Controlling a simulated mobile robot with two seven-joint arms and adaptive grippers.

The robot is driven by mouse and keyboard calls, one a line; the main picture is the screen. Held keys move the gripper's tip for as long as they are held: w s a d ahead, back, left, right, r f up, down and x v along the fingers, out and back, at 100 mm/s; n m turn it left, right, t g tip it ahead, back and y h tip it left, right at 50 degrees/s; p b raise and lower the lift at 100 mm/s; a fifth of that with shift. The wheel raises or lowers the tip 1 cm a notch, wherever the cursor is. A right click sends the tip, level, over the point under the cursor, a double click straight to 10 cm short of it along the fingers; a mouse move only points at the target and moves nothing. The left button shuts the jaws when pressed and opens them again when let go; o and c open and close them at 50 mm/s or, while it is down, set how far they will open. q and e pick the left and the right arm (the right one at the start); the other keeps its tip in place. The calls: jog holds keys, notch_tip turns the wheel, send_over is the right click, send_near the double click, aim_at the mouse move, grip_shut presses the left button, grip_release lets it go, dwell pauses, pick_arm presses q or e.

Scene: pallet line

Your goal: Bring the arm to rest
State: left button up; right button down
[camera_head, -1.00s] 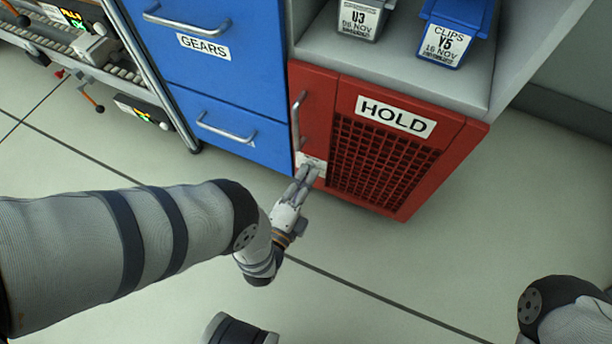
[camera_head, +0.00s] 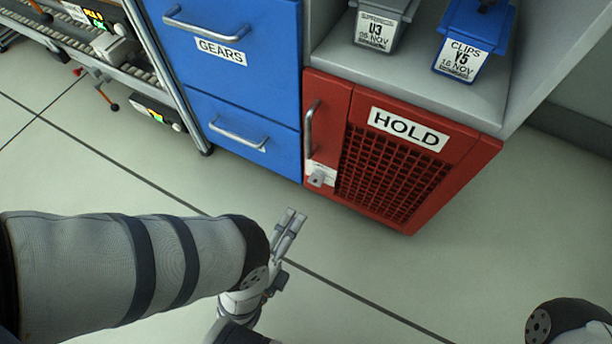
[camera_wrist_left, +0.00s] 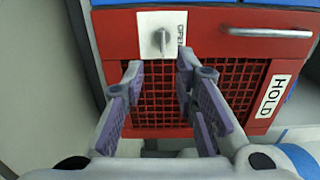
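My left gripper (camera_head: 290,222) is in front of the red HOLD cabinet (camera_head: 470,172), over the floor and clear of the door. In the left wrist view its two fingers (camera_wrist_left: 158,72) stand apart with nothing between them, so it is open and empty. Beyond the fingertips is a grey latch knob (camera_wrist_left: 162,40) on a white plate marked OPEN; the knob also shows in the head view (camera_head: 319,179). The red door looks closed. My left arm (camera_head: 90,262) reaches in from the left. Only a part of my right arm shows at bottom right; its gripper is out of view.
Blue drawers (camera_head: 245,85), one labelled GEARS, stand left of the red cabinet and look shut. A grey bin (camera_head: 376,28) and a blue CLIPS bin (camera_head: 470,45) sit on the shelf above. A roller conveyor (camera_head: 110,55) is at upper left. The floor around the gripper is clear.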

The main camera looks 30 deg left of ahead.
pick_arm(q)
jog(key=shift+s+r, duration=0.1)
jog(key=shift+s, duration=0.6)
